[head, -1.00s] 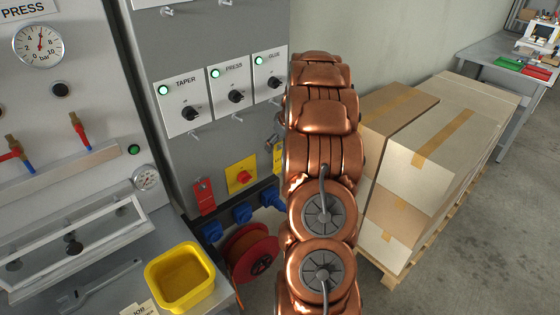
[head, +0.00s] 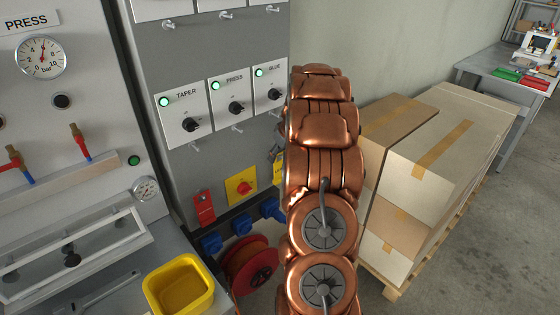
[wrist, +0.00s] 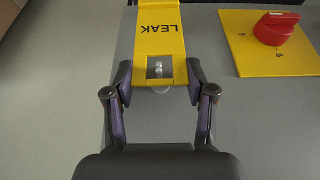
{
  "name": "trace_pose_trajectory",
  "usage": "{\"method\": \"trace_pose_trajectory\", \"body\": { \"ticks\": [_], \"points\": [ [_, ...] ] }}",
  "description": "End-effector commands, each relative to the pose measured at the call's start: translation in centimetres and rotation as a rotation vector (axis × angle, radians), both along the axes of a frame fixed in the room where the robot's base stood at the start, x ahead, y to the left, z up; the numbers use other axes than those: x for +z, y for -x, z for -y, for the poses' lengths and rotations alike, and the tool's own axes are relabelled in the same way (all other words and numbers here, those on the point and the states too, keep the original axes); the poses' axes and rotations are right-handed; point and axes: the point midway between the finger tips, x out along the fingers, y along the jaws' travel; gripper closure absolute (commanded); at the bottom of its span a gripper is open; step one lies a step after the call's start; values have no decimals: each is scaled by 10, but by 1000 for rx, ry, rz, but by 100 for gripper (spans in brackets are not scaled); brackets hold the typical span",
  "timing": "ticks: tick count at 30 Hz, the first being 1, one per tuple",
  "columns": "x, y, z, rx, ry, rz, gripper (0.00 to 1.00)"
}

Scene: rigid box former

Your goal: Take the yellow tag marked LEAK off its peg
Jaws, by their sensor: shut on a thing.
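The yellow tag marked LEAK (wrist: 160,35) shows in the wrist view, its lettering upside down. My gripper (wrist: 160,80) is shut on the end of this tag that has an opening, one finger at each side edge. A pale, round-ended piece shows in the opening; it may be the peg, but I cannot tell whether the tag still hangs on it.
A red rotary switch (wrist: 277,28) on a yellow plate is beside the tag. Switch boxes (head: 232,100) with pegs below them are above. Blue sockets (head: 241,224) and a cable reel (head: 250,265) are below. Stacked cartons (head: 440,150) stand right of my arm.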

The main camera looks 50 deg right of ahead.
Motion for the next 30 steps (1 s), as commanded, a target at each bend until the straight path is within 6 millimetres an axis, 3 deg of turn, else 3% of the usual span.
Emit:
{"method": "trace_pose_trajectory", "body": {
  "ticks": [6,14,30],
  "points": [
    [13,1,1,-2,4,3,68],
    [11,28,-3,-1,1,0,68],
    [11,137,-14,-4,2,3,68]
  ]
}}
